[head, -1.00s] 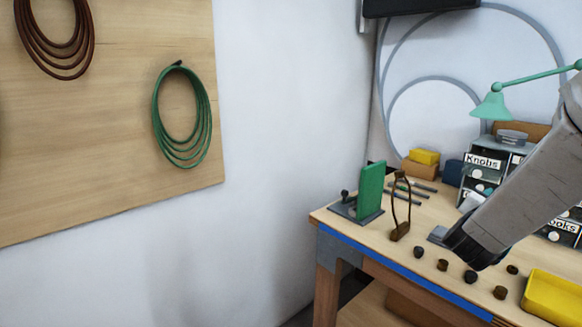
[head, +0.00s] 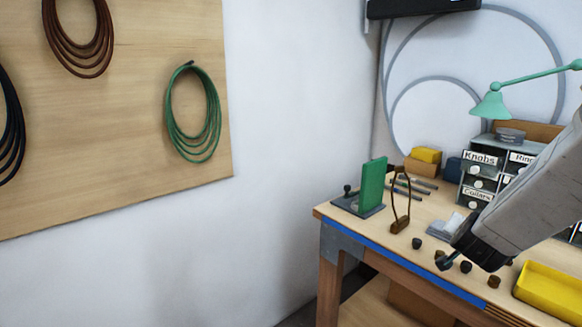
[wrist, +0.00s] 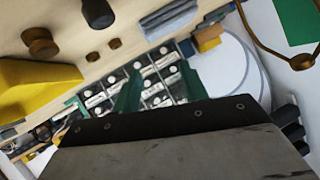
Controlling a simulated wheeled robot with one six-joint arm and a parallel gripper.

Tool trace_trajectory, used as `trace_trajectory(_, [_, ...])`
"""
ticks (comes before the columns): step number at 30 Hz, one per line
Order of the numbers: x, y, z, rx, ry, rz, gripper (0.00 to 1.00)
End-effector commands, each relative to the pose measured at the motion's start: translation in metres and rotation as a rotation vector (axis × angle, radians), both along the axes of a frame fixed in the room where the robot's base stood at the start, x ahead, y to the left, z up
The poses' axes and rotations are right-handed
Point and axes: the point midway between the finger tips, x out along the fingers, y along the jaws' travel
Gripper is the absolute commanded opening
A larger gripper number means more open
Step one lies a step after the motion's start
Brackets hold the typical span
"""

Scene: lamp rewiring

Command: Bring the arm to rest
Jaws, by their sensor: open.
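My gripper (head: 445,262) hangs at the front edge of the workbench in the head view, with my grey arm coming in from the right. Only a small dark fingertip shows there. In the wrist view the two green fingers of my gripper (wrist: 158,92) stand apart with nothing between them. Behind them the labelled drawers (wrist: 150,75) show at a distance. No object is held.
The workbench (head: 340,222) carries a green upright block (head: 373,186), a brown wire loop (head: 400,222), several small dark knobs and a yellow tray (head: 550,290). A drawer unit (head: 480,172) and green lamp (head: 492,104) stand behind. Cable coils hang on the left board (head: 140,140).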

Motion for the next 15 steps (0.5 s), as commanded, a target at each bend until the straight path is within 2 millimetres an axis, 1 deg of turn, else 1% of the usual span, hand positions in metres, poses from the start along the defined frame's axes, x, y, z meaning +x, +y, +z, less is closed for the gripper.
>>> trace_trajectory(4, [-0.007,0.044,-0.015,0.122,0.145,0.165,0.43])
trace_trajectory(5, [-0.011,0.056,-0.017,0.148,0.184,0.207,0.43])
trace_trajectory(6, [-0.019,0.072,-0.020,0.183,0.239,0.265,0.43])
trace_trajectory(8, [-0.034,0.097,-0.021,0.229,0.328,0.353,0.43])
trace_trajectory(9, [-0.046,0.112,-0.022,0.254,0.391,0.406,0.43])
trace_trajectory(11, [-0.068,0.133,-0.020,0.284,0.488,0.484,0.43])
trace_trajectory(12, [-0.084,0.145,-0.018,0.300,0.555,0.534,0.43])
trace_trajectory(14, [-0.111,0.161,-0.012,0.314,0.655,0.602,0.43])
trace_trajectory(15, [-0.131,0.171,-0.008,0.319,0.725,0.644,0.43])
